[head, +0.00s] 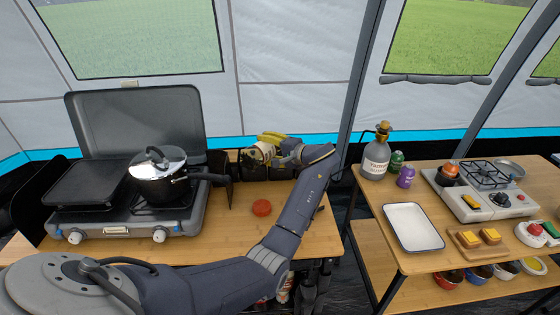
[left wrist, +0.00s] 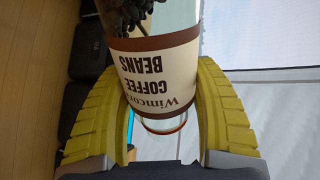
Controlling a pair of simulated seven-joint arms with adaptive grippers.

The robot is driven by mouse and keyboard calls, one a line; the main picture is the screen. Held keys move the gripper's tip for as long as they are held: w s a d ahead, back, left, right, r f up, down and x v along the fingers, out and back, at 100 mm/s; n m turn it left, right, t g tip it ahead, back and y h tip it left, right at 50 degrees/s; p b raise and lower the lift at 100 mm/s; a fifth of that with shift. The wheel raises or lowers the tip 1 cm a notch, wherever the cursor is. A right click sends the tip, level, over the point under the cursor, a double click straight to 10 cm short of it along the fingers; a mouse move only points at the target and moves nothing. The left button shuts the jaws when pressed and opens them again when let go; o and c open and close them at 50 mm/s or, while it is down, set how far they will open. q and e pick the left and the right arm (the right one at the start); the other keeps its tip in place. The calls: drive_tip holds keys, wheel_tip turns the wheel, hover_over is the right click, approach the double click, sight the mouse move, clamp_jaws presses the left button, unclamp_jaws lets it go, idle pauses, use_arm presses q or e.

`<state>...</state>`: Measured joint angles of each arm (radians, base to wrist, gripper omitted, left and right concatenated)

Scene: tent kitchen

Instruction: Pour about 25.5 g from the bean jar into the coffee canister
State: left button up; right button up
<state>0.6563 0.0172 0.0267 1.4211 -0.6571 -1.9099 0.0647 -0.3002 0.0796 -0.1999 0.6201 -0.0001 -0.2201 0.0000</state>
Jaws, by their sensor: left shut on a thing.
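The bean jar (left wrist: 158,72) is a clear jar with a cream and brown label reading "coffee beans" and dark beans inside. My left gripper (head: 268,144) is shut around it, with a yellow finger on each side. In the left wrist view the label reads upside down and the beans lie at the top of the picture, towards the jar's far end. In the head view the jar (head: 257,154) shows small and tilted above the back of the wooden table. Dark containers (head: 252,172) stand below it; I cannot tell whether one is the coffee canister. My right gripper is out of view.
A camping stove (head: 120,226) with a pot (head: 158,182) stands left of the gripper. A red-orange round object (head: 262,208) lies on the table in front. A second table to the right holds a bottle (head: 376,160), a white tray (head: 412,226) and a small burner (head: 480,205).

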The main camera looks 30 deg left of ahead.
use_arm(q)
drive_tip(key=shift+w+f+m, duration=0.1)
drive_tip(key=shift+w+m, duration=0.1)
drive_tip(key=shift+m, duration=0.2)
drive_tip(key=shift+w+r+m+g, duration=0.15)
drive_tip(key=shift+r+m+g, duration=0.1)
drive_tip(key=shift+m+g, duration=0.15)
drive_tip(key=shift+w+r+m, duration=0.15)
drive_tip(key=shift+r+m, duration=0.1)
drive_tip(key=shift+m, duration=0.05)
idle(0.6)
drive_tip(key=shift+w+d+f+m+g+p, duration=0.1)
drive_tip(key=shift+w+f+m+g+p, duration=0.3)
drive_tip(key=shift+m+p, duration=0.35)
idle(1.6)
drive_tip(key=shift+w+d+r+m+g+y+p, duration=0.1)
drive_tip(key=shift+w+r+m+g+y+p, duration=0.3)
drive_tip(key=shift+w+r+m, duration=0.45)
idle(3.1)
